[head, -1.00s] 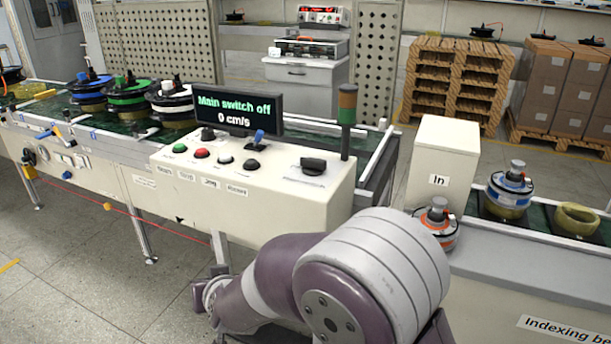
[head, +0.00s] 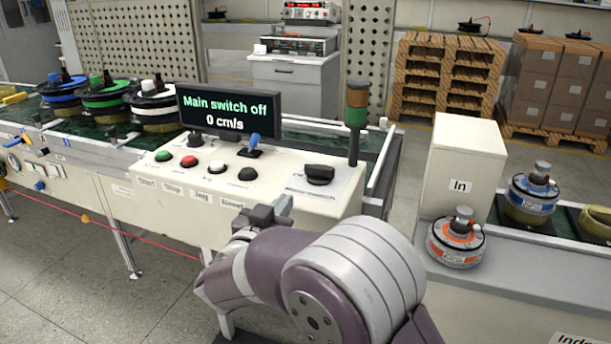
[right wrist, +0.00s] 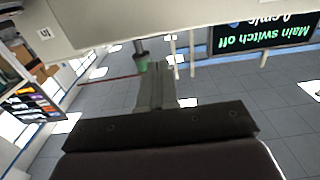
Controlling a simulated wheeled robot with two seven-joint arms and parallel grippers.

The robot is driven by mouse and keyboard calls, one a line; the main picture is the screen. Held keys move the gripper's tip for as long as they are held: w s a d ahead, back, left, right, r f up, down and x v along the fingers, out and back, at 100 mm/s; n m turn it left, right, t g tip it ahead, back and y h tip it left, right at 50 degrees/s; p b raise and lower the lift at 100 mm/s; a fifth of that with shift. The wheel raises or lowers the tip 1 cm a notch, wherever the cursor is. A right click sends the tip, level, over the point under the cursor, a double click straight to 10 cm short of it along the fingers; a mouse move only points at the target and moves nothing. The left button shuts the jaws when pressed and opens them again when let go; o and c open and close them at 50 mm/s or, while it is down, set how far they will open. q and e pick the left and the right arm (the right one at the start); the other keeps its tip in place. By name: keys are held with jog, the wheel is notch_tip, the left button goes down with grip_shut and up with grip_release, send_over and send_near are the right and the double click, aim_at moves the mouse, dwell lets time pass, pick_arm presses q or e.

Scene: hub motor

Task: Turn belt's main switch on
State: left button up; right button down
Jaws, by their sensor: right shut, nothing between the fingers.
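The control panel (head: 270,205) is a cream console with a row of buttons and a black rotary knob (head: 319,174) on a white label at its right end. The knob is apart from my gripper. The display (head: 230,112) reads "Main switch off" and "0 cm/s"; it shows upside down in the right wrist view (right wrist: 265,33). My right gripper (head: 283,205) is shut and empty at the console's front edge, left of and nearer than the knob. Its fingers also show in the right wrist view (right wrist: 155,85). My left gripper is not in view.
A blue-tipped lever (head: 254,145) stands behind the buttons. A signal tower (head: 356,120) rises behind the knob. The "In" box (head: 465,165) and an orange motor (head: 456,238) are to the right. Reels (head: 107,97) sit on the belt at left.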

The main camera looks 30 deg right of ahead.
aim_at(310, 167)
jog(key=b+x, duration=0.1)
jog(key=x, duration=1)
jog(key=shift+w+d+f+b, duration=0.15)
jog(key=shift+w+b, duration=0.05)
jog(key=shift+b, duration=0.15)
jog(key=shift+w+d, duration=0.3)
jog(key=shift+d, duration=0.05)
